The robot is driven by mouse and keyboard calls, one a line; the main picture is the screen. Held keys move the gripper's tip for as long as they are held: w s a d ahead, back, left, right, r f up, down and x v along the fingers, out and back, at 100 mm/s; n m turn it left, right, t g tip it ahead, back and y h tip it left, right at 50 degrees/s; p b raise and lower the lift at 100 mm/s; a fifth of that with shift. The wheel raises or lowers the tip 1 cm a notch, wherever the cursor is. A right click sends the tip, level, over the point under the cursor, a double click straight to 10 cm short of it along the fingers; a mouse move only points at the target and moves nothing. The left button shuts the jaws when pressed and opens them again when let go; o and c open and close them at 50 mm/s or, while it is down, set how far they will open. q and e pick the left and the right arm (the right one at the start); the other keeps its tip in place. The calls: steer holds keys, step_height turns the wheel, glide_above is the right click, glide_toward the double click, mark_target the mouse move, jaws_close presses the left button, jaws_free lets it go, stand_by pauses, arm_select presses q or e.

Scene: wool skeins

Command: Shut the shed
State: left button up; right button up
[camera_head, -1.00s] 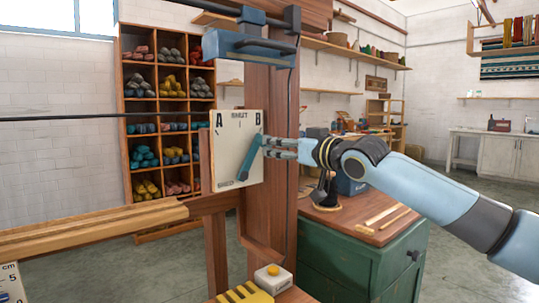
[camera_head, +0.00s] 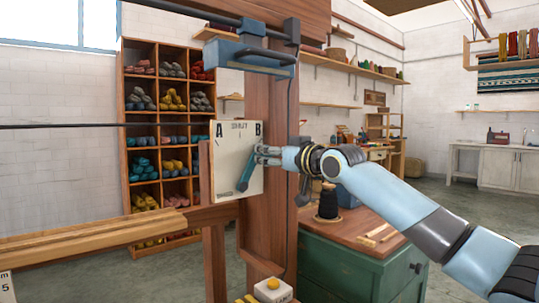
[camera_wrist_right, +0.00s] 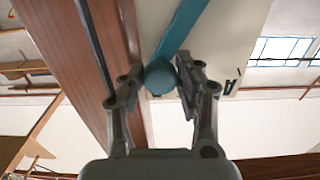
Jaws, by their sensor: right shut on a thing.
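A cream panel (camera_head: 222,177) marked A, SHUT and B stands on the wooden post. A teal lever (camera_head: 246,176) on its face leans up and right, towards the B side. My right gripper (camera_head: 260,155) comes in from the right and is shut on the lever's upper end. In the right wrist view, the lever's round teal end (camera_wrist_right: 160,76) sits between the two dark fingertips (camera_wrist_right: 159,84), with the panel behind. My left gripper is not in view.
The loom's wooden beam (camera_head: 95,237) runs across the left. A white box with a yellow button (camera_head: 273,287) is below the panel. A green cabinet (camera_head: 345,262) carries a dark cone of yarn (camera_head: 328,203). Skein shelves (camera_head: 158,100) stand behind.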

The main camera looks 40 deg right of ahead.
jaws_close()
steer(key=shift+a, duration=0.1)
steer(key=shift+a+r+n+p, duration=0.45)
steer(key=shift+a+n, duration=0.3)
steer(key=shift+n, duration=0.35)
steer(key=shift+s+a+r+n+p, duration=0.1)
steer(key=shift+a+r+n+p, duration=0.15)
steer(key=shift+a+n, duration=1.3)
steer(key=shift+n, duration=0.35)
steer(key=shift+f, duration=0.1)
steer(key=o, duration=0.9)
jaws_free()
